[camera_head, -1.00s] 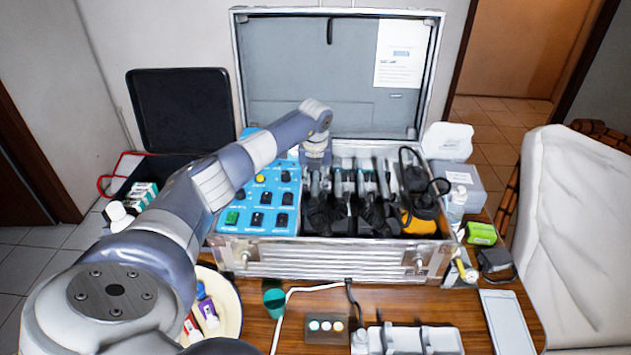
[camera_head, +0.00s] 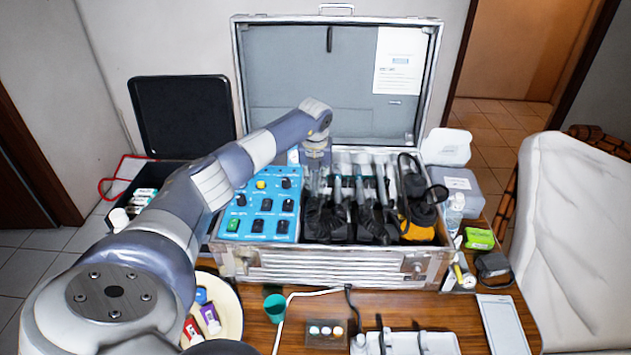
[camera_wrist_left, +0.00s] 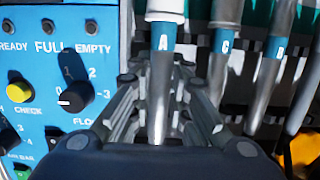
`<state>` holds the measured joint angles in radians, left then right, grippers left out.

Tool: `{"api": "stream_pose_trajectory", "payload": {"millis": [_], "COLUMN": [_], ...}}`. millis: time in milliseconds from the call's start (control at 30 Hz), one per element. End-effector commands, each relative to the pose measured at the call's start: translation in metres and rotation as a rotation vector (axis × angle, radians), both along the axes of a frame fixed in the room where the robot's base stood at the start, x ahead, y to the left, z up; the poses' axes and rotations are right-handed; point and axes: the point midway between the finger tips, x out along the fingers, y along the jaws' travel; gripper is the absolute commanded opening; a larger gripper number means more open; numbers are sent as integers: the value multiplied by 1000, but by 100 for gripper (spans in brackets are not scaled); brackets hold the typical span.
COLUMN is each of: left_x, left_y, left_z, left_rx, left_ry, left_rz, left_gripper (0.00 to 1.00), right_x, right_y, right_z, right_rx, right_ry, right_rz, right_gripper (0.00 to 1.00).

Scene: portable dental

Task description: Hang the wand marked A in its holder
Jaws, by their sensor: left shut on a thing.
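The wand marked A (camera_wrist_left: 163,60) stands in the left wrist view with a blue band and a metal body, in line with the other wands. My left gripper (camera_wrist_left: 157,88) is shut on it, with a finger on each side. In the head view my left gripper (camera_head: 317,168) is over the open case, just right of the blue panel, and its arm hides part of that area. A dark teal holder bar (camera_wrist_left: 203,8) runs behind the wand tops. I cannot tell whether wand A is seated in its slot. My right gripper is not in view.
Neighbouring marked wands (camera_wrist_left: 226,62) stand close on the right. The blue control panel (camera_head: 262,208) with knobs is close on the left. Black cords (camera_head: 350,222) fill the case (camera_head: 330,265) below. The raised lid (camera_head: 335,85) stands behind.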

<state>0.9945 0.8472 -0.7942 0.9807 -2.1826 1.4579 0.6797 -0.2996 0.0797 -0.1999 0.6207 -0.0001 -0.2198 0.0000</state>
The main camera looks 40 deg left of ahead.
Motion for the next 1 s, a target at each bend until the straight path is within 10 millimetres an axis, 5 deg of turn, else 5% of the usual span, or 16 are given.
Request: {"api": "stream_pose_trajectory", "payload": {"millis": [600, 1000], "left_x": [1, 1], "left_y": [0, 0], "left_z": [48, 50], "left_rx": [1, 1], "left_ry": [-3, -2], "left_rz": [0, 0], "left_gripper": [0, 0], "right_x": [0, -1], "right_y": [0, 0], "right_z": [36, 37], "right_rx": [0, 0], "right_ry": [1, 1], "right_rz": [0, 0], "right_gripper": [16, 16]}}
